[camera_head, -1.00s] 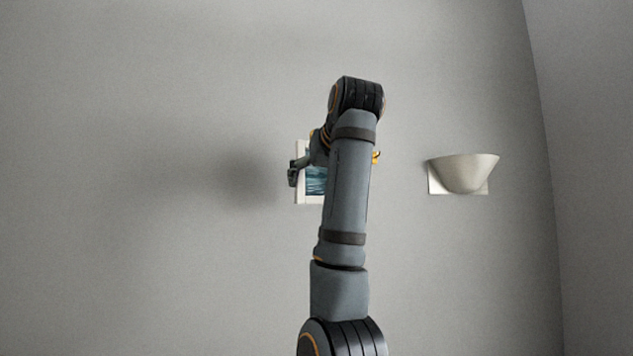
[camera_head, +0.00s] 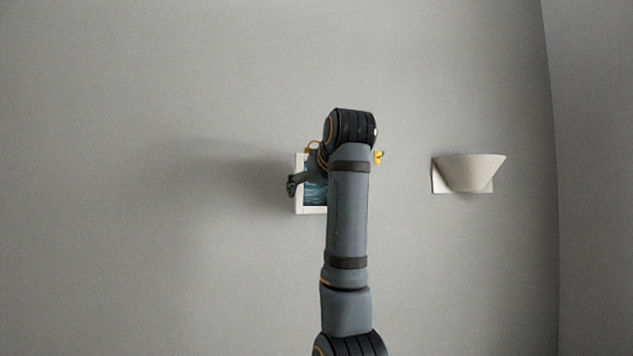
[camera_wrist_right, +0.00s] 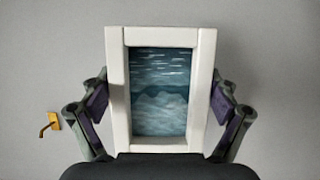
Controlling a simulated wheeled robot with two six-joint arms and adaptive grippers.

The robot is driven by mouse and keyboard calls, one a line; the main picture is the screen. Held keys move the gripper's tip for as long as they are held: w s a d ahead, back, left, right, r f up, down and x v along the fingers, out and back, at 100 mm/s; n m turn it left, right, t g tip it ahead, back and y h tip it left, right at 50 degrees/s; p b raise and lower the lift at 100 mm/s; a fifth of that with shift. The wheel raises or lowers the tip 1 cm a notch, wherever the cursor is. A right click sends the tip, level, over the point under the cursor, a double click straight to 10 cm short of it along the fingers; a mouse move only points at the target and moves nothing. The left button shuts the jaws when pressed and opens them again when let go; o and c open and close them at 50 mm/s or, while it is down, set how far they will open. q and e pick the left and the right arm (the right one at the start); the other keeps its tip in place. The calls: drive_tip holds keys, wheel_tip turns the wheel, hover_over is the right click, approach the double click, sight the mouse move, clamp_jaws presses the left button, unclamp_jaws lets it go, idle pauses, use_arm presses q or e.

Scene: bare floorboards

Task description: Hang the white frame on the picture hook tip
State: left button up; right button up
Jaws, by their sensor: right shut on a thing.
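The white frame (camera_head: 299,207) holds a blue sea picture. In the head view it is partly hidden behind my right arm, in front of the grey wall. My right gripper (camera_head: 310,182) is shut on it. In the wrist view the frame (camera_wrist_right: 117,80) fills the middle, with a finger of my right gripper (camera_wrist_right: 160,103) against each side. The yellow picture hook (camera_head: 379,157) is on the wall just right of my arm. In the wrist view the hook (camera_wrist_right: 52,124) is at the left, apart from the frame. My left gripper is not in view.
A pale bowl-shaped wall fixture (camera_head: 470,172) is mounted to the right of the hook. A wall corner runs down the far right. The wall to the left is bare, with a soft shadow beside the frame.

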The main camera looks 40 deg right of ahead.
drive_tip(key=shift+w+r+p, duration=0.2)
drive_tip(key=shift+p, duration=1)
drive_tip(key=shift+r+p+x, duration=0.25)
drive_tip(key=shift+p+x, duration=0.1)
drive_tip(key=shift+x, duration=2.05)
drive_tip(key=shift+s+f, duration=0.1)
drive_tip(key=shift+f, duration=0.05)
drive_tip(key=o, duration=1.2)
